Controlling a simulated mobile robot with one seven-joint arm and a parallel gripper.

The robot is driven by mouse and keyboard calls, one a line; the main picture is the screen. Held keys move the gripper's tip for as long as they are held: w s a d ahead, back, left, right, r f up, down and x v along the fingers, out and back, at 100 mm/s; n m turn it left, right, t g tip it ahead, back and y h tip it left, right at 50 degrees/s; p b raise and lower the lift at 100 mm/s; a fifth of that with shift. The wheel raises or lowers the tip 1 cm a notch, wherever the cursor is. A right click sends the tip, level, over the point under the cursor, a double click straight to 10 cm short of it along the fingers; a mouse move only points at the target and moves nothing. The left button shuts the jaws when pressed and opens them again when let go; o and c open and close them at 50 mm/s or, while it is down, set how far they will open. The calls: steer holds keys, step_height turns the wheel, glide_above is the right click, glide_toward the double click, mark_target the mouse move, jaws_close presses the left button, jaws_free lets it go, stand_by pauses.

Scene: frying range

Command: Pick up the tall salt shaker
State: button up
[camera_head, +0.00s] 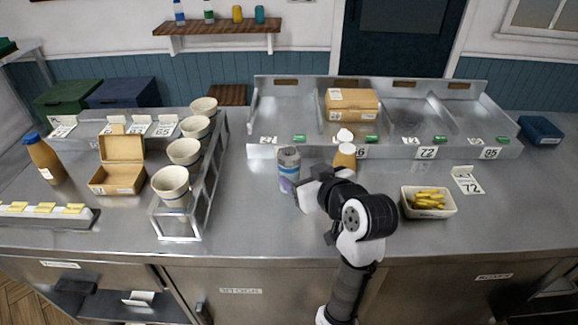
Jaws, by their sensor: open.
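The tall salt shaker (288,165) appears to be the upright cylinder with a grey top and a pale, blue-marked body. It stands on the steel counter in front of the divided steel rack. My gripper (299,189) is low over the counter, at the right side of the shaker's lower half. The gripper is open. The shaker and arm hide part of the jaws, so I cannot tell whether the fingers are around the shaker or only beside it.
A white tray of yellow pieces (408,211) sits to the right. The counter front between stand and arm is clear.

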mark_target(294, 172)
steer(key=shift+x, duration=1)
steer(key=shift+p+x, duration=1.3)
steer(key=shift+x, duration=1.5)
steer(key=shift+s+a+f, duration=0.15)
steer(key=shift+s, duration=0.05)
steer(key=c, duration=1.4)
